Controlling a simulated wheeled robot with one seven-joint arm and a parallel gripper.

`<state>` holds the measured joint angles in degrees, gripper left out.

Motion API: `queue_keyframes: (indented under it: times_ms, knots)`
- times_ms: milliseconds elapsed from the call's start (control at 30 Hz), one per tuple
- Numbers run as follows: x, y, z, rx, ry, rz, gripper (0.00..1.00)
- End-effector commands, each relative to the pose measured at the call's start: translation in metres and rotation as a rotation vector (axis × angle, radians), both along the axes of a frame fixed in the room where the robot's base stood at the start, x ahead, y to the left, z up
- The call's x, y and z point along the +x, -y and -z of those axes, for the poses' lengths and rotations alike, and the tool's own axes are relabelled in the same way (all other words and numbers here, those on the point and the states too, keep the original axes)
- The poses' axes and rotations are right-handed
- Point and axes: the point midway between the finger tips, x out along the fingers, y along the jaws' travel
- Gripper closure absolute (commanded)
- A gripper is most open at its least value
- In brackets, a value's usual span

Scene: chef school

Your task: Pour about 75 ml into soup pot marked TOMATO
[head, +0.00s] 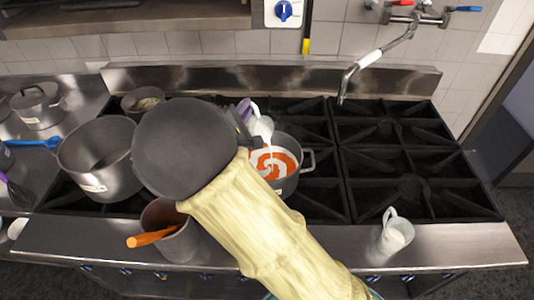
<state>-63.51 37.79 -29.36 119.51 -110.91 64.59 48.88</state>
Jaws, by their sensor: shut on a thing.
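A grey soup pot (307,161) stands on the middle of the stove, holding red soup with a white swirl on its surface. Its marking is too small to read. My gripper (246,122), mostly hidden behind my dark round arm link, is shut on a small pale jug (264,127). The jug is tilted over the pot, and a thin white stream appears to run from it into the soup. The level inside the jug cannot be seen.
A large grey pot (88,165) stands at the left. A smaller pot (183,245) with an orange handle stands in front. Another white jug (397,235) stands on the front ledge. The right burners (410,185) are clear; a tap (365,62) hangs behind them.

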Motion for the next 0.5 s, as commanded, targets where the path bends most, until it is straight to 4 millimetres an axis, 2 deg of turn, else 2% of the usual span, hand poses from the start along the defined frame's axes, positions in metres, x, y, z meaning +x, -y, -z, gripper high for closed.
queue_keyframes:
  times_ms: [500]
  knots:
    - [-0.0026, 0.0019, 0.0014, 0.025, 0.029, -0.001, 1.0]
